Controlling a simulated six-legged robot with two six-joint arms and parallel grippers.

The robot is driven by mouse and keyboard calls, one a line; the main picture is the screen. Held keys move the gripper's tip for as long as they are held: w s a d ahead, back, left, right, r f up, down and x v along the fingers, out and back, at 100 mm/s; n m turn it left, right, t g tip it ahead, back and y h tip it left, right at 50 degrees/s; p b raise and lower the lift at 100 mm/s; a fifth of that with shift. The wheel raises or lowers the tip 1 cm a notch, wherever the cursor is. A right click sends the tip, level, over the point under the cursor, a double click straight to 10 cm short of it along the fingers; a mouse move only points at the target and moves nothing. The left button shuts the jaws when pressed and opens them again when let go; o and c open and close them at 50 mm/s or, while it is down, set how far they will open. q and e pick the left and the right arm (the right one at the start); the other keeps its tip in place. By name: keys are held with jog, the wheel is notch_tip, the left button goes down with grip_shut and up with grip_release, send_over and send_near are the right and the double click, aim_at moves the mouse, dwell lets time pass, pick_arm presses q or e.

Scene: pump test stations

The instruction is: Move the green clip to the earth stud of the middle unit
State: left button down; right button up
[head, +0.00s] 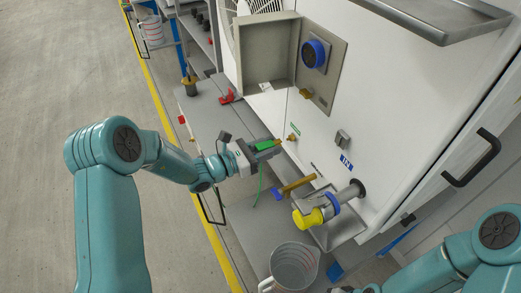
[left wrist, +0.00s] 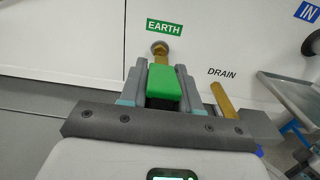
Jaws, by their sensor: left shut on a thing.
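My left gripper (head: 266,148) is shut on the green clip (head: 264,145), which also shows between the fingers in the left wrist view (left wrist: 163,83). A green wire hangs down from the clip. The clip's brass tip points at the earth stud (head: 292,137), a brass stud on the white panel by a small green label. In the head view a small gap shows between tip and stud. In the left wrist view the stud (left wrist: 159,47) sits just beyond the clip, beneath the EARTH label (left wrist: 165,27), and the clip partly hides it. My right gripper is out of view.
A brass drain pipe with a blue handle (head: 279,193) sticks out below the stud. Right of it are a yellow-capped inlet fitting (head: 308,218) and a metal tray (head: 350,228). A clear jug (head: 293,268) stands below. An open box door (head: 270,50) juts out above.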

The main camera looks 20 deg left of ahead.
aim_at(278, 143)
pick_arm(q)
jog(key=shift+x, duration=1.2)
jog(key=shift+b, duration=0.45)
dwell(1.0)
jog(key=shift+w+d, duration=0.45)
dwell(0.5)
jog(key=c, duration=0.7)
grip_release()
jog(key=shift+c, duration=0.2)
jog(key=shift+s+a, duration=0.1)
jog(key=v, duration=1.6)
